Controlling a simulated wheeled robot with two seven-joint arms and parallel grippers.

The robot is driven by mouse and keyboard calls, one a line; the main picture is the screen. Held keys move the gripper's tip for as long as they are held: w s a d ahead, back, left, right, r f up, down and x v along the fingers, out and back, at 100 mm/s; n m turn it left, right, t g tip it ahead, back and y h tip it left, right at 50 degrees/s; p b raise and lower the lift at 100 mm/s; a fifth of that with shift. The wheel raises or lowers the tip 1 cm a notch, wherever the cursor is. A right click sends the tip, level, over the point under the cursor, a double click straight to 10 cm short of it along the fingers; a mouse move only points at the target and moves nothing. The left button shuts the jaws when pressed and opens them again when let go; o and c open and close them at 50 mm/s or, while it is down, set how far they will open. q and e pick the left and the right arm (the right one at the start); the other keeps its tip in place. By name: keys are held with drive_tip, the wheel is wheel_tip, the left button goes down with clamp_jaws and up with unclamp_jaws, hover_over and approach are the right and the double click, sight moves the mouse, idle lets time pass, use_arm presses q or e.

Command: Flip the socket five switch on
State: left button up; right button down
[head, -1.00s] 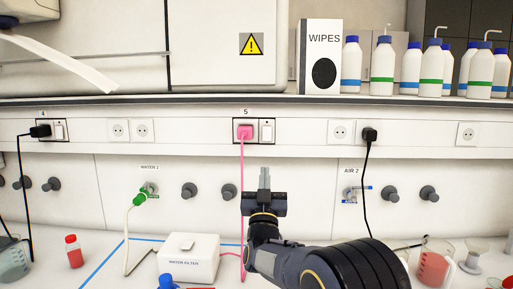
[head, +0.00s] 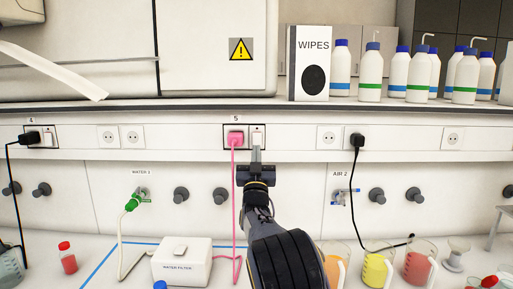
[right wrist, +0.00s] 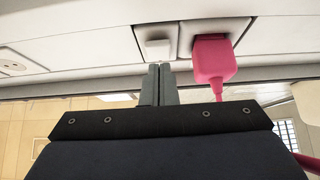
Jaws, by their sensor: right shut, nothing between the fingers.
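Socket five (head: 235,128) is on the wall rail under the label "5", with a pink plug (head: 235,138) in its left half. Its white rocker switch (head: 257,137) is in the right half. In the right wrist view the switch (right wrist: 158,48) stands beside the pink plug (right wrist: 212,60). My right gripper (head: 256,156) is shut and empty, its tips just below the switch. In the right wrist view the closed fingertips (right wrist: 159,70) are near the switch's edge; I cannot tell whether they touch it. My left gripper is not in view.
A pink cord (head: 234,200) hangs from the plug, just left of my right gripper. A water filter box (head: 181,262) stands on the bench below. Another socket with a black plug (head: 30,138) is at the far left. Beakers (head: 376,268) stand at the right.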

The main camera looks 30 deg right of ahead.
drive_tip(key=shift+w+d+f, duration=0.1)
drive_tip(key=shift+w+d, duration=0.3)
drive_tip(key=shift+w, duration=0.2)
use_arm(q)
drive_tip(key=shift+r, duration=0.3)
